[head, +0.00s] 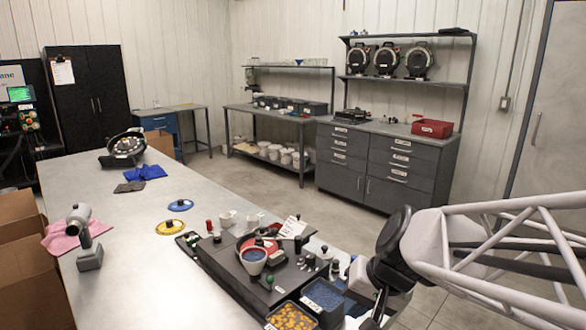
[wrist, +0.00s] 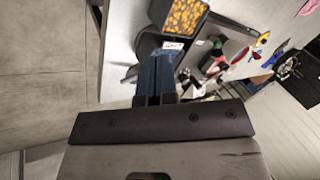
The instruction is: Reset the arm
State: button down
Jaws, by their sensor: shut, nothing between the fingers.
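My arm reaches in from the right in the head view, and my gripper (head: 376,318) hangs at the bottom edge, just right of the seed meter station, partly cut off. In the wrist view my gripper (wrist: 157,98) has its fingers together with nothing between them. The dark seed meter base (head: 232,268) sits on the near right of the table, with a white-rimmed cup (head: 253,261) and small knobs on it. A bin of yellow seeds (head: 291,316) and a bin of blue seeds (head: 323,294) stand at its front; the yellow bin also shows in the wrist view (wrist: 186,16).
The long grey table (head: 120,225) has a yellow disc (head: 170,227), a blue disc (head: 180,205), blue and grey cloths, and a grey device on a pink cloth (head: 64,241). Drawer cabinets (head: 380,165) stand behind. Open floor lies between them and the table.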

jog(key=s+d+r+n+h, duration=0.2)
jog(key=s+d+h, duration=0.2)
jog(key=s+d, duration=0.3)
jog(key=s, duration=0.3)
jog(key=shift+s+d+h, duration=0.15)
jog(key=shift+s+h, duration=0.1)
jog(key=shift+h, duration=0.15)
dwell(0.6)
